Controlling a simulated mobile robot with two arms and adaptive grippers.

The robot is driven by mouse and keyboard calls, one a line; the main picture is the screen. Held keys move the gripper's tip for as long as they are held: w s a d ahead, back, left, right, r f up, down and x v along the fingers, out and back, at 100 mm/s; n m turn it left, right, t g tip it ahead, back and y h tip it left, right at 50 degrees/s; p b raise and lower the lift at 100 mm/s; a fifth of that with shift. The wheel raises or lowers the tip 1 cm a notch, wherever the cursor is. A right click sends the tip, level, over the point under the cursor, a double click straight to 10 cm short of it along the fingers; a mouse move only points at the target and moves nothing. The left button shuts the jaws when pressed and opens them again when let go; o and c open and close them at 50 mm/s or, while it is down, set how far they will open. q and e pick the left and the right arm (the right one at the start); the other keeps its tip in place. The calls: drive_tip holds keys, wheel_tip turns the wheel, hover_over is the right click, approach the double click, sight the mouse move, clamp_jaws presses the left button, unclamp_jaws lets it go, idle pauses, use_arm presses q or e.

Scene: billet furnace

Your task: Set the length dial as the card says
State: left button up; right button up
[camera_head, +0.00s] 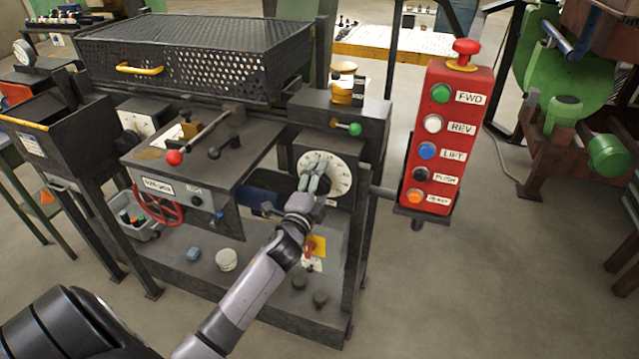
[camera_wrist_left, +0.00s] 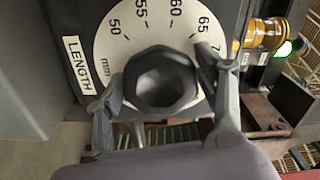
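The length dial (camera_head: 342,175) is a white round plate on the dark machine front. In the left wrist view the dial plate (camera_wrist_left: 112,45) shows 50, 55, 60 and 65 mm beside a LENGTH label (camera_wrist_left: 79,66). Its black faceted knob (camera_wrist_left: 162,80) is in the middle; I cannot make out a pointer mark. My left gripper (camera_head: 314,178) is at the dial. In the wrist view its fingers (camera_wrist_left: 162,85) stand on both sides of the knob, apart, with narrow gaps visible. Contact at the tips is unclear. No readable setting card shows. My right gripper is out of view.
A red button box (camera_head: 446,140) with labelled buttons stands right of the dial. A green-knobbed lever (camera_head: 354,129) is just above it. A red handwheel (camera_head: 158,204) is at left. A yellow tag (camera_head: 317,247) hangs below.

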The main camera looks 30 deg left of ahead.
use_arm(q)
drive_tip(key=shift+o, duration=1)
drive_tip(key=v, duration=1.2)
drive_tip(key=s+d+f+n+g+h, duration=0.1)
drive_tip(key=s+d+f+n+g, duration=0.15)
drive_tip(key=f, duration=0.85)
drive_tip(key=s+d+f+n+g+h, duration=0.1)
drive_tip(key=s+f+g, duration=0.2)
drive_tip(key=f, duration=0.8)
drive_tip(key=s+d+f+n+g, duration=0.1)
drive_tip(key=s+d+f+g, duration=0.15)
drive_tip(key=f, duration=0.85)
drive_tip(key=s+d+f+n+g+h, duration=0.1)
drive_tip(key=s+d+f+n+g, duration=0.25)
drive_tip(key=s+f, duration=1)
drive_tip(key=s+d+f+n+g, duration=0.1)
drive_tip(key=s+f, duration=0.3)
drive_tip(key=s, duration=0.6)
drive_tip(key=s+d+f+n+g+h, duration=0.1)
drive_tip(key=s+f+g, duration=0.3)
drive_tip(key=s, duration=0.6)
drive_tip(key=shift+f+n, duration=0.3)
drive_tip(key=shift+f, duration=0.1)
